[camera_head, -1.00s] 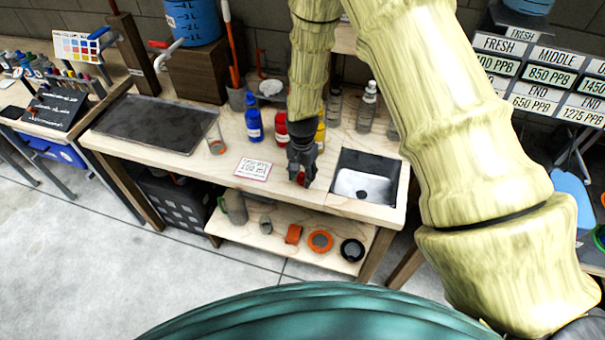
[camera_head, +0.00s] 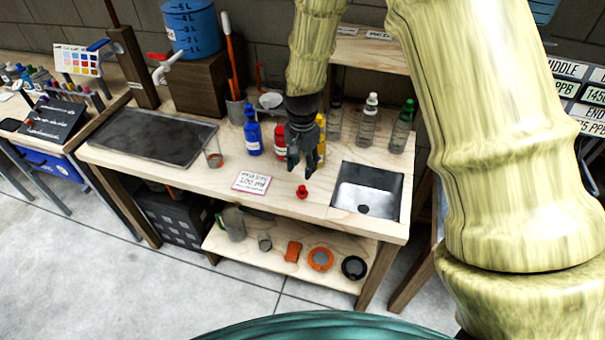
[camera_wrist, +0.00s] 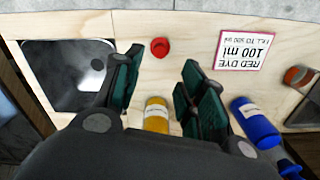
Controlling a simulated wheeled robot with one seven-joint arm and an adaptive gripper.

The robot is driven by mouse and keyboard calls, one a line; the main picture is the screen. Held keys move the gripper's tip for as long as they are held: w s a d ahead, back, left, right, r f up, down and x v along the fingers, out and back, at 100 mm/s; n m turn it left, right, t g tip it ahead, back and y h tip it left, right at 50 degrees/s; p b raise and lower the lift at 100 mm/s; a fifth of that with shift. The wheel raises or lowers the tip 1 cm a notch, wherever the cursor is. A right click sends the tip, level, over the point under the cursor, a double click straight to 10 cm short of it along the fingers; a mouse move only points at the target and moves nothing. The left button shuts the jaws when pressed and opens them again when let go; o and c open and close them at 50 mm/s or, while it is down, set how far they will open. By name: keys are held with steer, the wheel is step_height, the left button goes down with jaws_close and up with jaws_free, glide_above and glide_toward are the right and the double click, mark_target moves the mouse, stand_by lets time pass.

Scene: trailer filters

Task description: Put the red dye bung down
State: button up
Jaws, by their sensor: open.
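The red dye bung (camera_head: 302,191) stands on the light wooden worktop (camera_head: 215,180), between the white label card and the sink. It also shows in the wrist view (camera_wrist: 160,47), apart from the fingers. My gripper (camera_head: 300,172) is open and empty above and behind the bung. In the wrist view its two green-padded fingers (camera_wrist: 160,80) are spread wide. The red bottle (camera_head: 280,142) stands behind my gripper and is partly hidden by it.
A blue bottle (camera_head: 253,135) and a yellow bottle (camera_head: 321,145) stand close around my gripper. The sink (camera_head: 367,190) lies to the right. The card (camera_head: 252,182) lies to the left. Clear bottles (camera_head: 368,120) stand at the back. A glass (camera_head: 212,152) stands further left.

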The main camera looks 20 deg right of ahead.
steer(key=shift+r, duration=0.85)
